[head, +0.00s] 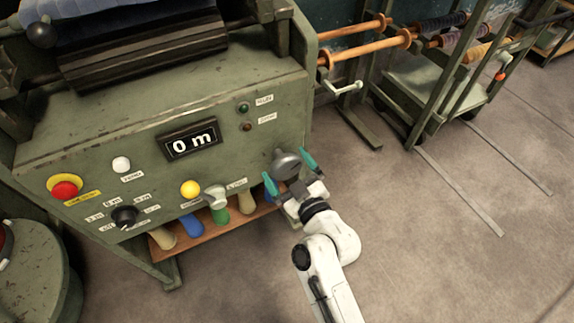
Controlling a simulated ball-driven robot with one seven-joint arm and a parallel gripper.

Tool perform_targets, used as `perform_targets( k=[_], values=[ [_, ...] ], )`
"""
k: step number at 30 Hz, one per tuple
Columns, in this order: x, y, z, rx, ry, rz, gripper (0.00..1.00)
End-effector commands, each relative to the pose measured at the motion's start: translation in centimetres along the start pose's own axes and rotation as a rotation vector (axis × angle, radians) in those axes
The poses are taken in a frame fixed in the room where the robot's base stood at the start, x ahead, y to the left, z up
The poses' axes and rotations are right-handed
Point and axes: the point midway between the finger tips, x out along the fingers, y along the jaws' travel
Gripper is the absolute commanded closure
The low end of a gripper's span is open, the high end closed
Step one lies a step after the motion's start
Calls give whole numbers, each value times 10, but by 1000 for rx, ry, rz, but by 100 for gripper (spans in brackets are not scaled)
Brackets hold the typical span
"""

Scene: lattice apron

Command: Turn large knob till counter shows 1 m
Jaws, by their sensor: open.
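The counter (190,140) on the green machine's front panel reads 0 m in white on black. A large grey knob (285,164) sits at the lower right of the panel. My gripper (289,171) is open, with one teal-tipped finger on each side of the knob. Whether the fingers touch the knob, I cannot tell. My gripper's body hides the knob's lower part.
Spools lie on a shelf below.

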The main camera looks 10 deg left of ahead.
Motion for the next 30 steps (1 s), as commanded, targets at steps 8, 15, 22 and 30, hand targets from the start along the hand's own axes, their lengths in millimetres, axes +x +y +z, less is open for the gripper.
perform_targets(
  k=[8,15,22,30],
  values=[
    [5,0,0,0,0,0,0],
    [4,0,0,0,0,0,15],
    [4,0,0,0,0,0,37],
    [4,0,0,20,0,-1,40]
  ],
)
